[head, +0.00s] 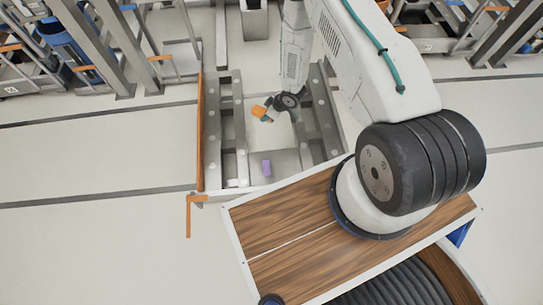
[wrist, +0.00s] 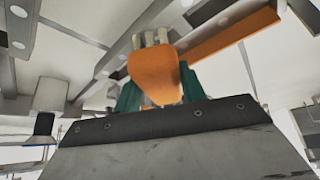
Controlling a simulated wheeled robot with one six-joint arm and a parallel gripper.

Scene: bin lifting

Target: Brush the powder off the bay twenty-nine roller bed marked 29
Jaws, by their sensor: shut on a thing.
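My gripper (head: 268,114) is shut on an orange brush (head: 259,111) above the bay in the head view. In the wrist view the brush (wrist: 155,72) sits between teal fingers, with pale tufts showing beyond its orange body. The roller bed (head: 323,118) is a grey metal frame with round roller ends along its side rails, below and around my gripper. I cannot read a number 29 on it. No powder can be told apart from the pale surface inside the frame.
A small purple block (head: 267,168) lies on the plate at the bed's near end. An orange rail (head: 200,135) runs along the bed's left side. A grey post (head: 254,20) stands behind. Racks flank the back, and pale floor is clear at left.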

